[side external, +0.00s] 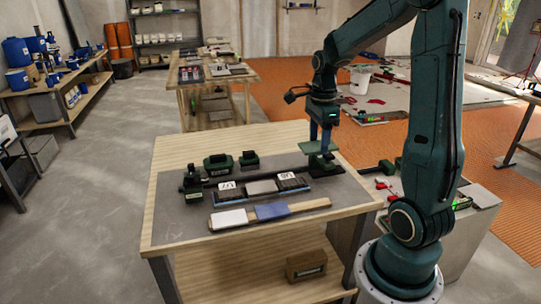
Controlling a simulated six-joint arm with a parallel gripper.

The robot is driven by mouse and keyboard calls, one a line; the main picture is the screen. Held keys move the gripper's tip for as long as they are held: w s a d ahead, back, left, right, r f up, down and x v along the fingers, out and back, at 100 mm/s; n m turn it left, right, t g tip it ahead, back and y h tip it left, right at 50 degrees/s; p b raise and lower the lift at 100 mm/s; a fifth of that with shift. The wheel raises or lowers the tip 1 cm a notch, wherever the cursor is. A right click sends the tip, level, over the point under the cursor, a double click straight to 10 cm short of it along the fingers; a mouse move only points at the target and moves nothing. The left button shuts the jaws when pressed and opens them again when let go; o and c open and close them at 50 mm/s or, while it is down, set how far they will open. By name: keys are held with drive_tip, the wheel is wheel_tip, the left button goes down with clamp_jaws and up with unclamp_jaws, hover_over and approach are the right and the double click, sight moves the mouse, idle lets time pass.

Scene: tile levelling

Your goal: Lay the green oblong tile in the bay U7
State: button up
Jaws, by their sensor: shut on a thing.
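My gripper (320,142) is over the right end of the work mat, pointing down. It is shut on a flat green tile (309,147), held above a dark green fixture part (322,163). A dark rack (245,194) lies along the mat, left of my gripper. It has a white label (228,186) at its left end and another white label (285,176) further right, with a grey tile (262,187) between them. The left label appears to read U7, but the print is small. I cannot tell which bay each label marks.
A wooden strip in front of the rack carries a white tile (229,218) and a blue tile (272,211). Dark green blocks (218,164) stand behind the rack, and a dark green device (193,184) stands at its left end. The mat's front left is clear.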

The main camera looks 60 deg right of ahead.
idle(0.4)
drive_tip(key=w+a+f, duration=0.1)
drive_tip(key=w+f, duration=0.1)
drive_tip(key=w, duration=0.5)
drive_tip(key=w+a+f, duration=0.1)
drive_tip(key=w+f, duration=0.1)
drive_tip(key=w, duration=0.4)
hover_over(229, 194)
wheel_tip(229, 194, down, 6)
drive_tip(key=shift+d, duration=0.1)
drive_tip(key=shift+f, duration=0.25)
drive_tip(key=shift+f, duration=3.65)
drive_tip(key=shift+f, duration=0.6)
drive_tip(key=o, duration=1.2)
drive_tip(key=shift+c, duration=0.2)
